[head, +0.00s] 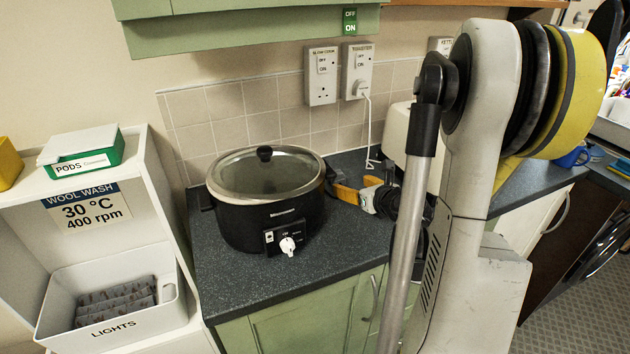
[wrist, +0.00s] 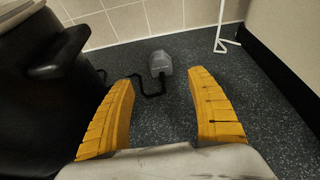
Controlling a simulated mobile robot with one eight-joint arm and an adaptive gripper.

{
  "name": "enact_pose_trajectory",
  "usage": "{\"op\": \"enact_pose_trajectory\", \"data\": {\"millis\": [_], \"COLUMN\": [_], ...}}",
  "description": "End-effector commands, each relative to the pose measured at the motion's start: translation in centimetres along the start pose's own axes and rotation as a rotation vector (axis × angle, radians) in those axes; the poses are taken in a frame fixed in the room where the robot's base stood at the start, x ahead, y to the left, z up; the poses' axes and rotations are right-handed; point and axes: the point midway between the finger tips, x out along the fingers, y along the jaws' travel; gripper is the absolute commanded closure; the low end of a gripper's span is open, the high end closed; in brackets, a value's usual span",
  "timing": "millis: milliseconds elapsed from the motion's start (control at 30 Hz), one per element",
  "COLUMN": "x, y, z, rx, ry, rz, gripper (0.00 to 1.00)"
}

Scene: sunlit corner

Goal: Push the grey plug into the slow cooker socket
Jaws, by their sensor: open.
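The slow cooker socket (head: 321,76) is on the tiled wall above the worktop, labelled "SLOW COOK", with its outlet holes empty. The grey plug (wrist: 161,63) lies on the dark worktop near the wall in the wrist view, with a black cord running from it to the left. In the head view the plug is hidden or too small to tell. My gripper (wrist: 165,105) is open and empty, with yellow fingers either side of the line to the plug; the plug is ahead of the fingertips. In the head view my gripper (head: 362,190) is low over the worktop, right of the slow cooker.
The black slow cooker (head: 262,226) stands left of my gripper. A second socket (head: 357,72), labelled "TOASTER", holds a white plug with a hanging cord (head: 369,135). A cream appliance (head: 396,130) stands to the right. Bare worktop (head: 225,285) lies in front of the cooker.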

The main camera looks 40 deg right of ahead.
Motion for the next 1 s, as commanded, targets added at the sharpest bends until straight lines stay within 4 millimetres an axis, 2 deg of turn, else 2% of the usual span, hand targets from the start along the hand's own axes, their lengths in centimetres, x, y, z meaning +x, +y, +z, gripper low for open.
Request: {"op": "enact_pose_trajectory", "data": {"millis": [467,1000], "x": [0.6,7.6], "y": [-0.1,-0.1], "z": [-0.1,-0.2], "rx": [0.008,0.007], "ry": [-0.001,-0.001], "rz": [-0.001,0.000], "gripper": [0.33,0.33]}}
